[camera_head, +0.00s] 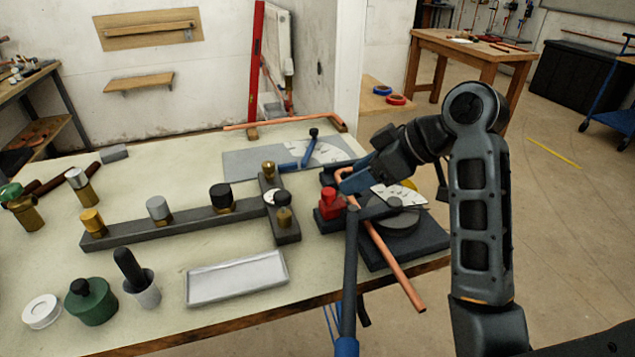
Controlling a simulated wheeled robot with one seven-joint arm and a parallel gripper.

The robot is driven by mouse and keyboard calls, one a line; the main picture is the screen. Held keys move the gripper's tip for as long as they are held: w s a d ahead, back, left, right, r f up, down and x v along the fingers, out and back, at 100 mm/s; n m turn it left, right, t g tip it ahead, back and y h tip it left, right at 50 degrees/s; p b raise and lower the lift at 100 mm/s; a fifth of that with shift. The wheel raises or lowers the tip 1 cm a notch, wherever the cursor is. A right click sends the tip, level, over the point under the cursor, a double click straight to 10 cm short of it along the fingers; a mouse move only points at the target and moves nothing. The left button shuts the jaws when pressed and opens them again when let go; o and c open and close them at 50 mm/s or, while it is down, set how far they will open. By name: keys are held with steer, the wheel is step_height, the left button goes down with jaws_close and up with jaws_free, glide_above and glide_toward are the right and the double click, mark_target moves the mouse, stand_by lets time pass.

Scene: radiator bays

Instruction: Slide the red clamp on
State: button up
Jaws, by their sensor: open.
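The red clamp (331,206) is a small block with a knob on top. It sits at the left side of the dark pipe bender (422,238), close beside the copper pipe (392,268). The pipe lies across the bender and sticks out past the table's front edge. Whether a finger touches the pipe or clamp I cannot tell. A white marked scale (399,196) lies on the bender's round part, partly hidden by my arm.
The bender's long dark handle (350,275) with a blue end reaches toward the front. A dark rail with brass fittings (180,226) runs along the table. A blue tool (299,160) lies on a grey plate behind. An empty metal tray (236,279) is at the front.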

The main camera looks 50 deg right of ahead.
mark_target(330, 191)
steer(key=x, duration=0.7)
jaws_close()
stand_by(0.5)
